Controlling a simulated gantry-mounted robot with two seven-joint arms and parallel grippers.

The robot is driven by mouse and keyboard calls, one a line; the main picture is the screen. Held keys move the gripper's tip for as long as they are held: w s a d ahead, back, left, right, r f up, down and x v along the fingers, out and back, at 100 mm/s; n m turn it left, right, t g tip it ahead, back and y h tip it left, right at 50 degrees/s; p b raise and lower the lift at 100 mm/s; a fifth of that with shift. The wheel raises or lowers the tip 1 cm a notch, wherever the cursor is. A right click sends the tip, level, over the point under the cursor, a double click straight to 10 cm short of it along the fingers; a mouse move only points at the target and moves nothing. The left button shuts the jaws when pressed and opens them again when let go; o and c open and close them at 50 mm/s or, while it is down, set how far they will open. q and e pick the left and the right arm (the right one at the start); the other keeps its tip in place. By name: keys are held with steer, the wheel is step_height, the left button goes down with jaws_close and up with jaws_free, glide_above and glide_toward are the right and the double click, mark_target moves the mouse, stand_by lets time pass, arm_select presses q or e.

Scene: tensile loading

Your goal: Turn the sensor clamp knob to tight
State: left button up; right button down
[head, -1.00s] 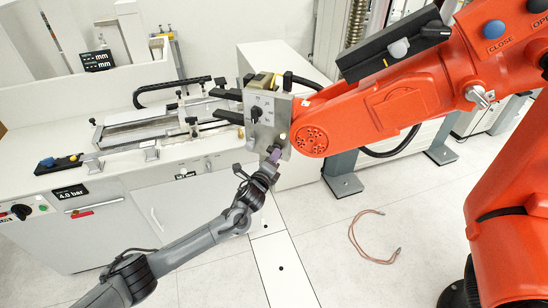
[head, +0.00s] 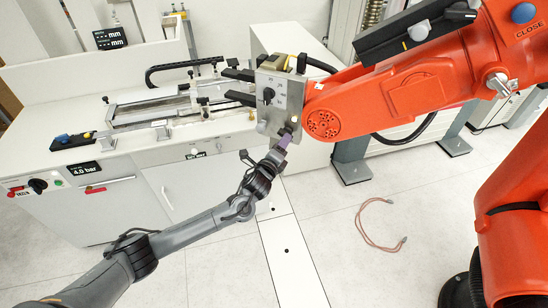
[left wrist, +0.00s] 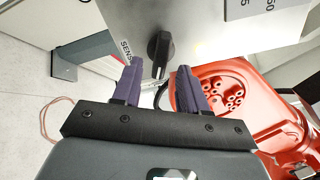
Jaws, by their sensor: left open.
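The sensor clamp knob (left wrist: 159,50) is black with a pale pointer line and sits on a grey metal plate (left wrist: 205,30), beside lettering that starts "SENS". My left gripper (left wrist: 157,70) has purple fingers, open, one on each side below the knob in the left wrist view. The fingertips reach about the knob's lower end; I cannot tell whether they touch it. In the head view my left gripper (head: 285,139) is at the lower edge of the same plate (head: 284,88) and mostly hides this knob. My right gripper is not in view.
An orange robot arm (head: 400,95) stands close to the right of the plate. Another black knob (head: 268,95) is higher on the plate. A white bench (head: 110,170) with a test rig is at the left. A reddish cable (head: 365,235) lies on the floor.

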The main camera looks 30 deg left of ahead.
arm_select(q)
steer(key=s+d, duration=0.1)
steer(key=s, duration=0.7)
steer(key=shift+s+d+b, duration=0.15)
steer(key=shift+d+b, duration=0.05)
steer(key=shift+b, duration=0.2)
steer(key=s+d+f+g, duration=0.25)
steer(key=s+f, duration=0.35)
steer(key=f, duration=0.5)
steer(key=s+d+f+n+g+h, duration=0.1)
steer(key=s+d+f+n+g, duration=0.3)
steer(key=s, duration=0.4)
steer(key=s+d+f+n+g+h, duration=0.1)
steer(key=s+d+f+n+h, duration=0.15)
steer(key=s+d, duration=0.45)
steer(key=s+a+r+n+g, duration=0.1)
steer(key=s+r+n+g, duration=0.15)
steer(key=s+n, duration=0.45)
steer(key=s+r+n+g, duration=0.2)
steer(key=s+n+g, duration=0.3)
steer(key=s, duration=0.4)
step_height(320, 180, up, 12)
steer(key=p, duration=1.2)
steer(key=shift+w+a+r+n+t+p, duration=0.15)
steer(key=shift+w+r+n+t+p, duration=0.1)
steer(key=shift+w+n+t+p, duration=0.15)
